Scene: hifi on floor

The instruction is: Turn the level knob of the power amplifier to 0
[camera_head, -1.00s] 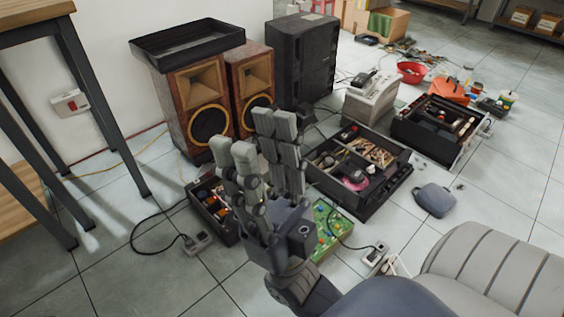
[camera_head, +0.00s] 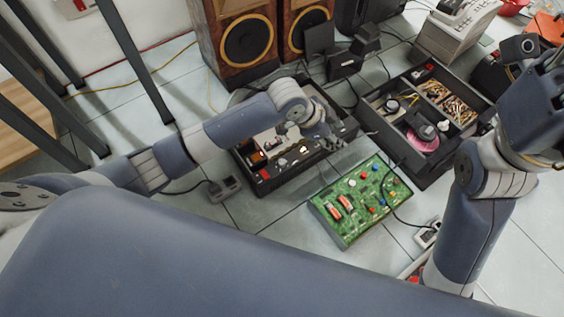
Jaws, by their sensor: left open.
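A low open black chassis (camera_head: 258,186), which looks like the power amplifier, lies on the floor with electronic parts inside. Small red and white parts show along its front left; I cannot tell which one is the level knob. My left gripper (camera_head: 325,140) is open and above the right part of the chassis, covering some of it. I cannot tell whether it touches anything. My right gripper (camera_head: 545,62) is at the right edge, partly cut off, away from the chassis.
A green circuit board (camera_head: 350,205) lies just right of the chassis. A black parts box (camera_head: 400,165) stands beyond it. Wooden speakers (camera_head: 235,75) stand behind. A power socket (camera_head: 224,188) with a cable lies at the left. Dark table legs (camera_head: 135,60) stand further left.

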